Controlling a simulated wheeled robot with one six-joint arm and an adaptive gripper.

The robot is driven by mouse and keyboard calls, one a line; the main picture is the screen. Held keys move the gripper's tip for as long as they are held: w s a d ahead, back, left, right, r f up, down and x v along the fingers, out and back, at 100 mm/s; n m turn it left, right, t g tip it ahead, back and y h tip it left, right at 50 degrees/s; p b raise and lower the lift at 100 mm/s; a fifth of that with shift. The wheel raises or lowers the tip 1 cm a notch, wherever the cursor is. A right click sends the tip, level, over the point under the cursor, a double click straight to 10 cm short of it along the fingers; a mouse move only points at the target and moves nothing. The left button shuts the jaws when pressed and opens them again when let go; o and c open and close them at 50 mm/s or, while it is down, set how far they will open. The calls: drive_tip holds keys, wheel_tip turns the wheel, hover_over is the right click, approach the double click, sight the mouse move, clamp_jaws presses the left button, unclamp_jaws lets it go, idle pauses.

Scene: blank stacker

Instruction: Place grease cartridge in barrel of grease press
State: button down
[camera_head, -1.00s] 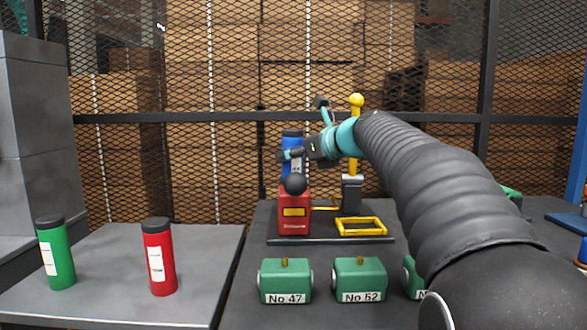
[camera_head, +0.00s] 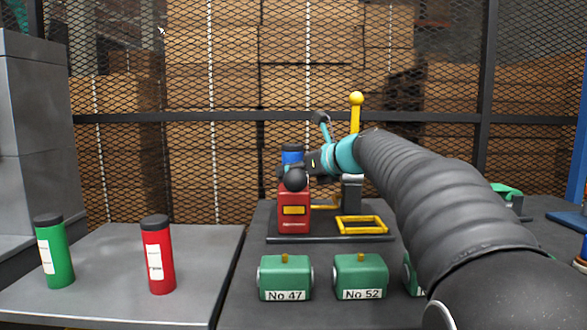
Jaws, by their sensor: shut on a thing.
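A blue cartridge (camera_head: 292,155) with a dark cap stands upright at the top of the red grease press (camera_head: 294,211). My gripper (camera_head: 292,170) is shut on the cartridge. The cartridge's lower part is hidden behind the gripper and the press's black ball knob, so I cannot tell how deep it sits in the barrel. A green cartridge (camera_head: 54,252) and a red cartridge (camera_head: 158,255) stand upright on the grey table at the left.
The press stands on a dark base with a yellow frame (camera_head: 361,225) and a yellow-knobbed lever (camera_head: 356,110). Green blocks labelled No 47 (camera_head: 285,278) and No 52 (camera_head: 360,277) sit in front. A mesh fence is behind. My arm covers the right side.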

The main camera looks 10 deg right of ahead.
drive_tip(key=shift+c, duration=2.3)
unclamp_jaws()
drive_tip(key=shift+r, duration=0.55)
drive_tip(key=v, duration=1.2)
drive_tip(key=shift+r, duration=0.1)
